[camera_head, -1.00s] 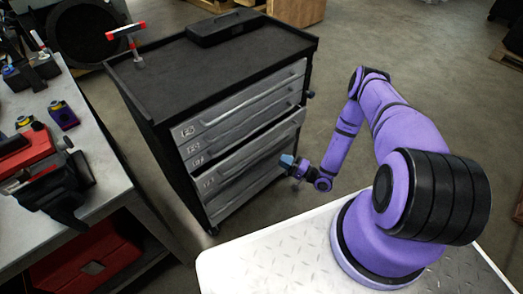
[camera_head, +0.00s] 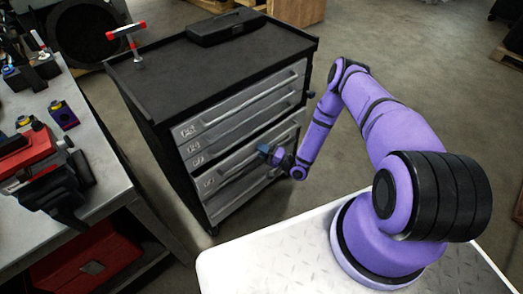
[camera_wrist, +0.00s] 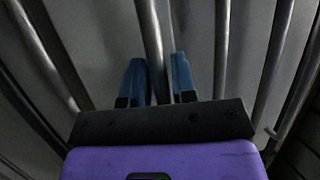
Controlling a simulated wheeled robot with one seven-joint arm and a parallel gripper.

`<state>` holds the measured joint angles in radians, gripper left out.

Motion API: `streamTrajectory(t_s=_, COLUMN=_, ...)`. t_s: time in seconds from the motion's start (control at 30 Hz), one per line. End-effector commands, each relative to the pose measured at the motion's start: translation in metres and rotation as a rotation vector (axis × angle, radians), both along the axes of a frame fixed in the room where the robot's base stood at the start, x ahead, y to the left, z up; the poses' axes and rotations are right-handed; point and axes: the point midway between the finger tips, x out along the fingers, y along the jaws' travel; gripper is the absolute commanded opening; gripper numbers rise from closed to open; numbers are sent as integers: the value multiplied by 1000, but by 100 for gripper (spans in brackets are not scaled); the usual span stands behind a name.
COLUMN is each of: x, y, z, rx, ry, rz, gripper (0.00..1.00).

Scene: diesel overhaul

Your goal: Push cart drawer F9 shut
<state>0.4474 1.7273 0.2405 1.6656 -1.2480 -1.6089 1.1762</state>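The tool cart (camera_head: 165,95) stands in the middle left of the head view, with its stack of grey drawers facing my arm. Small labels mark the drawer fronts, but I cannot read which is F9. A dark gap shows above a lower drawer (camera_head: 208,184). My gripper (camera_head: 270,154) is at the lower drawer fronts. In the wrist view its blue fingers (camera_wrist: 158,82) lie on either side of a long metal handle bar (camera_wrist: 152,28). They are apart, but I cannot tell whether they clamp the bar.
A black case (camera_head: 225,27) and a red-handled tool (camera_head: 128,34) are on the cart top. A workbench (camera_head: 100,170) with a red-and-black device (camera_head: 35,165) stands at left.

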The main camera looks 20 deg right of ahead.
Motion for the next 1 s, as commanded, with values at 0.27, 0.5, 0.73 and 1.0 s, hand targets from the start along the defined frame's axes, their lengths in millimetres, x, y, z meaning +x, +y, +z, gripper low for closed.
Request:
streamTrajectory(t_s=0.27, x=0, y=0, z=0, rx=0, ry=0, rz=0, gripper=5)
streamTrajectory(t_s=0.5, x=2, y=1, z=0, rx=-1, ry=-1, rz=1, gripper=0)
streamTrajectory(t_s=0.73, x=33, y=13, z=-1, rx=-3, ry=-2, rz=2, gripper=0)
streamTrajectory(t_s=1.0, x=43, y=16, z=0, rx=-2, ry=1, rz=1, gripper=0)
